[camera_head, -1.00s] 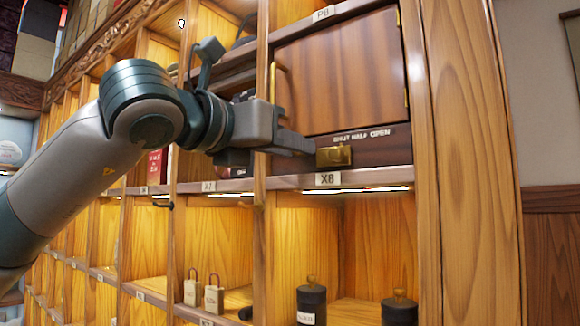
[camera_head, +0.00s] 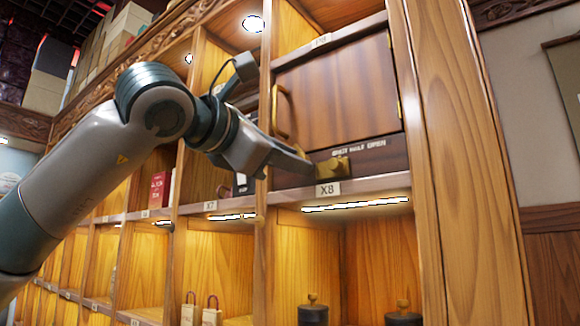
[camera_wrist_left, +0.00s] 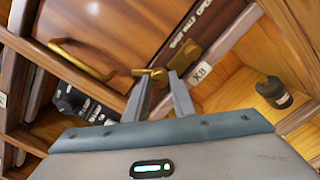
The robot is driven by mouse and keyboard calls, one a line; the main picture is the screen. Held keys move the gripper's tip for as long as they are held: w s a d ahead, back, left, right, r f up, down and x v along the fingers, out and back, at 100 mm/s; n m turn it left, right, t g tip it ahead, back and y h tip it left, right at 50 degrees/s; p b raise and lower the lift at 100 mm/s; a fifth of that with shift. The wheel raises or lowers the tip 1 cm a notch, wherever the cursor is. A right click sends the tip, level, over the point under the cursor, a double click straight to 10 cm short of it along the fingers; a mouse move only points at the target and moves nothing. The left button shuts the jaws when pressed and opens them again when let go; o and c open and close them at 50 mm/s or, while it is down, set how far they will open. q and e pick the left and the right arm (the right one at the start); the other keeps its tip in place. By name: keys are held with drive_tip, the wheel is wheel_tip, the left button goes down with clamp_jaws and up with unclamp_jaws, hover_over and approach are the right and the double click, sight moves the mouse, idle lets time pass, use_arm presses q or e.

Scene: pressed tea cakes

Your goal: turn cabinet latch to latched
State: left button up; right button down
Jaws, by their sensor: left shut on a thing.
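The brass cabinet latch (camera_head: 334,168) sits on a dark strip below the wooden cabinet door (camera_head: 340,90), under lettering that appears to read SHUT, HALF, OPEN. It looks tilted in the head view. My left gripper (camera_head: 308,167) reaches it from the left, its fingers shut on the latch's small brass lever. In the left wrist view the fingertips (camera_wrist_left: 160,80) close around the lever, and the brass body of the latch (camera_wrist_left: 188,55) shows just beyond. The fingers partly hide the lever, so its exact setting is hard to tell. My right gripper is not in view.
A brass door handle (camera_head: 281,110) stands left of the latch, near my left wrist. Below is a shelf edge with an X8 label (camera_head: 328,189) and a lit compartment with dark canisters (camera_head: 313,310). A wooden upright (camera_head: 450,150) bounds the right.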

use_arm(q)
drive_tip(key=shift+m, duration=3.5)
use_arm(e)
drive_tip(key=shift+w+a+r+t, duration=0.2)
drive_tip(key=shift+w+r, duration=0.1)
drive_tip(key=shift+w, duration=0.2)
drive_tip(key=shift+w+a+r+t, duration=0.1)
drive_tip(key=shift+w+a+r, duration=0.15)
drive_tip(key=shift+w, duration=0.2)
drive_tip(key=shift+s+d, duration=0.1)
use_arm(q)
drive_tip(key=o, duration=1.1)
drive_tip(key=shift+c, duration=0.2)
drive_tip(key=shift+s+b, duration=0.1)
drive_tip(key=shift+b, duration=0.2)
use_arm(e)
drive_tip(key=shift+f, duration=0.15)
